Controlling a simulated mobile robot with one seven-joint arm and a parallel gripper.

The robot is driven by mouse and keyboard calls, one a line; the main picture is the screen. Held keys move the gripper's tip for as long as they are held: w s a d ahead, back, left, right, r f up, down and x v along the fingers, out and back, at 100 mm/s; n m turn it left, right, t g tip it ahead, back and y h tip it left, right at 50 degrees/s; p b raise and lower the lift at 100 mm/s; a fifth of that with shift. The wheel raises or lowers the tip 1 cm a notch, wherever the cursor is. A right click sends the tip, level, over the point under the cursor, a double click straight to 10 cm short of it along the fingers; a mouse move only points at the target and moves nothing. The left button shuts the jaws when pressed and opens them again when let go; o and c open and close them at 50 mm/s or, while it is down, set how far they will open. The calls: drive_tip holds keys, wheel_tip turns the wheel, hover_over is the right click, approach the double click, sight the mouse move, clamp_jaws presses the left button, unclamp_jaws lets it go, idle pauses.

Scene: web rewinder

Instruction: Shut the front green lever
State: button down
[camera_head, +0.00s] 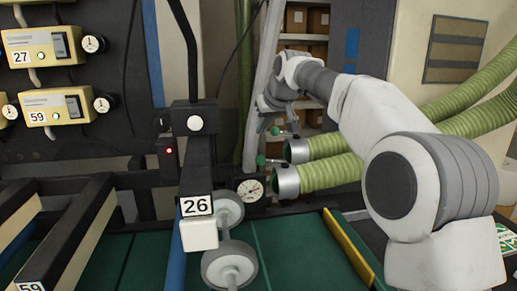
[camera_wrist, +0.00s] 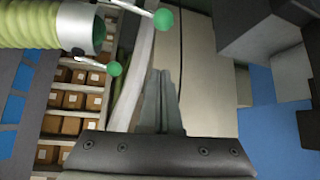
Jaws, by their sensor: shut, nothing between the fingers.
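Two green-knobbed levers stand at the metal ends of two green hoses. In the head view the front green lever (camera_head: 261,160) is by the nearer, lower hose end, and the rear green lever (camera_head: 276,131) is above it. Their stems run sideways toward the hoses. My gripper (camera_head: 266,123) is just left of and above the rear knob, partly dark against the background. In the wrist view its fingers (camera_wrist: 160,78) are together and hold nothing. Two green knobs show there, one larger at the top and one smaller at the left, both apart from the fingers; I cannot tell which is front.
The front hose (camera_head: 330,172) and rear hose (camera_head: 328,145) run right, behind my arm. A dial gauge (camera_head: 250,189), grey rollers (camera_head: 229,266) and a post labelled 26 (camera_head: 196,160) stand to the left. Shelves of boxes (camera_head: 306,20) are behind.

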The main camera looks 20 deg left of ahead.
sight(271, 160)
idle(0.3)
drive_tip(key=shift+w+a+f+p, duration=0.25)
drive_tip(key=shift+w+a+f, duration=0.1)
drive_tip(key=shift+f, duration=1)
drive_tip(key=shift+w+a+f+p, duration=0.25)
drive_tip(key=shift+w+f, duration=0.1)
drive_tip(key=shift+f, duration=1)
drive_tip(key=shift+w+a+f+p, duration=0.25)
drive_tip(key=shift+w+f, duration=0.1)
drive_tip(key=shift+f, duration=1)
